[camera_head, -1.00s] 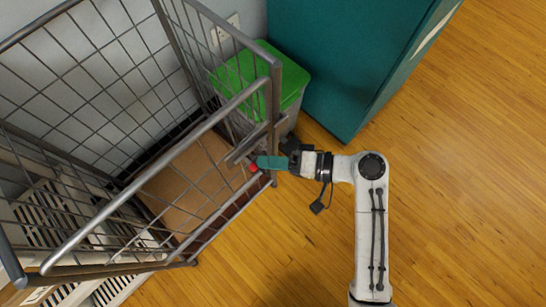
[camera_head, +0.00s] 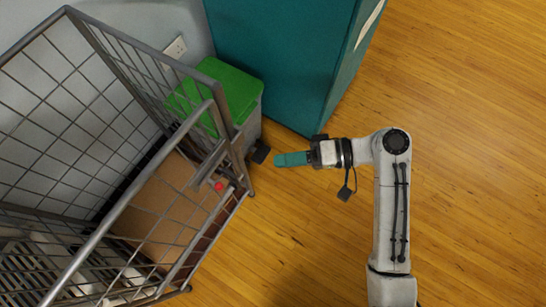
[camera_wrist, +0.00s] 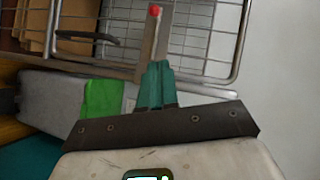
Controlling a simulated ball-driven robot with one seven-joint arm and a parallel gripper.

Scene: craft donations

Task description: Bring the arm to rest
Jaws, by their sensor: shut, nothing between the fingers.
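My gripper (camera_head: 292,159) is on the end of my white arm, over the wooden floor to the right of the wire cage trolley. Its teal fingers are together with nothing between them. In the wrist view the fingers (camera_wrist: 156,85) point toward the trolley's wire side. In the head view a gap of floor shows between the fingertips and the trolley, and the arm is bent at the elbow.
The grey wire cage trolley (camera_head: 111,205) stands at the left with a brown cardboard piece (camera_head: 165,208) and a red knob (camera_head: 219,186) at its near side. A green-lidded bin (camera_head: 228,90) and a teal cabinet (camera_head: 285,60) stand behind. The wooden floor (camera_head: 470,150) at the right is clear.

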